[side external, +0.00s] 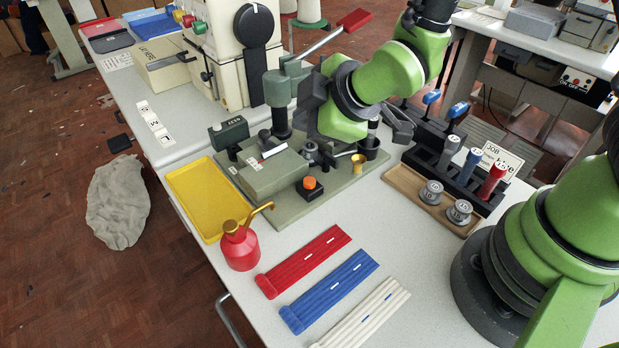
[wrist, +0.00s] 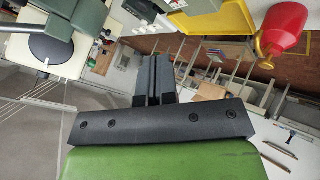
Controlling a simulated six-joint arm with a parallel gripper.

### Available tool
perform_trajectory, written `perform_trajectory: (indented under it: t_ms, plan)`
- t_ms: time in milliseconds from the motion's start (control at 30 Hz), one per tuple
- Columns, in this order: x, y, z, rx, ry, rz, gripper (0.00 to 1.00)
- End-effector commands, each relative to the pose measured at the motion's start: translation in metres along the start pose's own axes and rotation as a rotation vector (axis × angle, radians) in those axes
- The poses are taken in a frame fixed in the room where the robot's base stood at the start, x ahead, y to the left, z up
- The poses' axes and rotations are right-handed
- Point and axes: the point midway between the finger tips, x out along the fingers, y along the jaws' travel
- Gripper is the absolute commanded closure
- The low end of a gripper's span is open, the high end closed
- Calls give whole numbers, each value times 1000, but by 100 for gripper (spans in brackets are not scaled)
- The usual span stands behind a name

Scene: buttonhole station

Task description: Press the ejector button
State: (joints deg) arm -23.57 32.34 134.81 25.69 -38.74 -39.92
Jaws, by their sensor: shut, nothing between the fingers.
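The orange button (side external: 309,182) sits on a small black box at the front edge of the green-grey fixture plate (side external: 343,182) in the side view. It is not visible in the wrist view. My gripper (wrist: 152,62) is shut and empty, its two dark fingers side by side. In the side view its dark body is above and behind the orange button, well apart from it, turned toward the left. The fingertips are hard to make out there.
A red oil can (side external: 239,247) and a yellow tray (side external: 193,199) stand left of the plate. Red, blue and white strips (side external: 330,290) lie in front. A lever with a red handle (side external: 353,20) rises behind. A wooden tray (side external: 420,197) with metal spools lies right.

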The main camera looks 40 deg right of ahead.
Motion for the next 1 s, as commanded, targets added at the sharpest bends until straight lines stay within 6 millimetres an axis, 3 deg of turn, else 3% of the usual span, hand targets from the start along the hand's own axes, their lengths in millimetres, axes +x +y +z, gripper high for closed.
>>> perform_trajectory:
  t_ms: [700,1000]
  plan:
    - [54,-40,40,1,-3,-2,100]
    - [61,-44,45,2,0,0,100]
